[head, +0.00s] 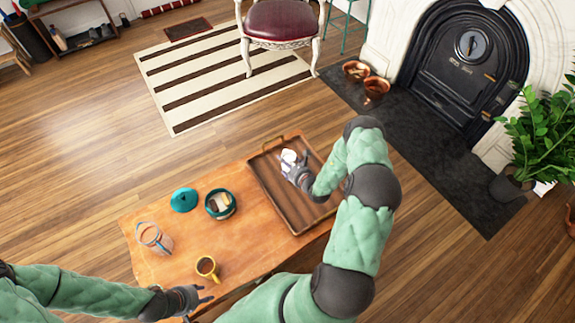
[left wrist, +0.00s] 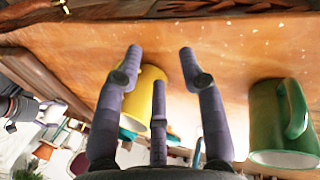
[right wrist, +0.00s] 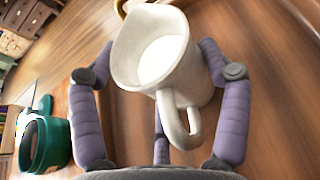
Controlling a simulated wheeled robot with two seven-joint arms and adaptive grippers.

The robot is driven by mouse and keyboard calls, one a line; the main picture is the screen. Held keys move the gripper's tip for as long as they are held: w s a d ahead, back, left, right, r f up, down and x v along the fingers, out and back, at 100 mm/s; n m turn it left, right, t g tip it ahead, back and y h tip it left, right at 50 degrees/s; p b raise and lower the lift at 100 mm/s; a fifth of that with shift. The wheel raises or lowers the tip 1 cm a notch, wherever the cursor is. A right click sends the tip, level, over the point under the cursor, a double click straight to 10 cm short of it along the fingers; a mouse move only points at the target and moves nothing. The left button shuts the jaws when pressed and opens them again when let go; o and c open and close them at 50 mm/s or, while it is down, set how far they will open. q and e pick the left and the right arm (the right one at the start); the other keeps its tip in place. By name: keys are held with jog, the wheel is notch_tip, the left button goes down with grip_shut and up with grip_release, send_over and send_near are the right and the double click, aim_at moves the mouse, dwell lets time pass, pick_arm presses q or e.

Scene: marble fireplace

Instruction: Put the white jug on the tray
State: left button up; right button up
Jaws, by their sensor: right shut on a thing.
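The white jug (head: 289,157) is held by my right gripper (head: 297,168) over the brown wooden tray (head: 274,190), towards its far end. In the right wrist view the jug (right wrist: 150,60) is upright or nearly so between the fingers (right wrist: 157,72), its handle towards my wrist. I cannot tell whether its base touches the tray. My left gripper (head: 203,294) is low at the table's near edge, beside the yellow mug (head: 206,267). In the left wrist view its fingers (left wrist: 160,60) are spread and empty, with the yellow mug (left wrist: 150,90) beyond them.
On the wooden table (head: 180,235) stand a teal pot (head: 228,214), its lid (head: 184,200) and a clear pitcher with a blue rim (head: 155,242). A green mug (left wrist: 270,125) shows in the left wrist view. My right arm covers part of the tray's right side.

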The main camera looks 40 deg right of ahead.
pick_arm(q)
jog(key=shift+f, duration=0.1)
pick_arm(e)
jog(key=shift+f, duration=0.1)
jog(key=o, duration=1.4)
jog(key=shift+f, duration=0.1)
jog(key=shift+o, duration=0.2)
